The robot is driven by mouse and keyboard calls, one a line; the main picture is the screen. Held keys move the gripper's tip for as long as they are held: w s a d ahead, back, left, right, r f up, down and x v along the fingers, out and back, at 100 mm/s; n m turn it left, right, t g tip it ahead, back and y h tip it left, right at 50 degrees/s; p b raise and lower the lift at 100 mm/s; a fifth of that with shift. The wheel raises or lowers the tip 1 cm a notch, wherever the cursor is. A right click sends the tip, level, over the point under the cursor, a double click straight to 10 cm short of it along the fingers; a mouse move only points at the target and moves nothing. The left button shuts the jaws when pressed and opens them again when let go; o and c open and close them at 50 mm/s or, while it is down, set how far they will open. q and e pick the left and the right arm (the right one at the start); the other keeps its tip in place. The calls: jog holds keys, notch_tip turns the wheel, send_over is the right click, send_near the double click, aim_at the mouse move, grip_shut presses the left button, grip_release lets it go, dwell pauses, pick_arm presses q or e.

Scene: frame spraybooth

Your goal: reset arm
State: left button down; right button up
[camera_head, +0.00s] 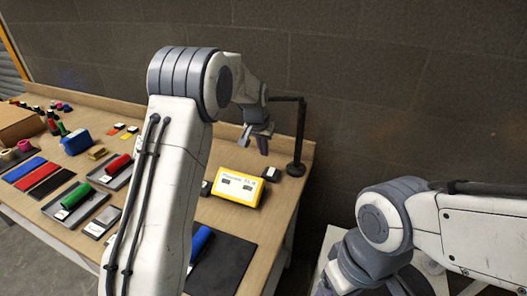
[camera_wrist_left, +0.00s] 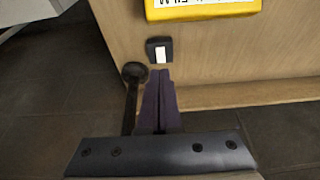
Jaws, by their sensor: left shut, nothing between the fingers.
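My left arm rises through the middle of the head view, and its gripper (camera_head: 257,141) hangs over the far right end of the wooden table (camera_head: 292,183). The gripper is shut with nothing in it, beside the black post and above the yellow box. In the left wrist view the dark fingers (camera_wrist_left: 160,76) lie together and point towards a small black block with a white label (camera_wrist_left: 159,50). My right arm shows at the lower right of the head view; its gripper is out of sight.
A yellow box (camera_head: 238,187) with printed text stands near the table's right edge. A black post (camera_head: 299,140) with a bent top stands close to my left gripper. A grey wall is behind.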

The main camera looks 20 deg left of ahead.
pick_arm(q)
jog(key=s+d+r+m+g+h, duration=0.1)
jog(key=s+d+r+m, duration=0.15)
jog(key=s+d, duration=0.6)
jog(key=s+d+r+m+g, duration=0.1)
jog(key=s+d+r, duration=0.4)
jog(key=s, duration=0.7)
jog(key=s+f+m+g, duration=0.1)
jog(key=s+f+m, duration=0.1)
jog(key=s, duration=1.9)
jog(key=shift+s+f+g, duration=0.25)
jog(key=shift+f+g, duration=0.05)
jog(key=shift+f, duration=0.1)
jog(key=shift+d+m, duration=0.1)
jog(key=shift+m, duration=0.15)
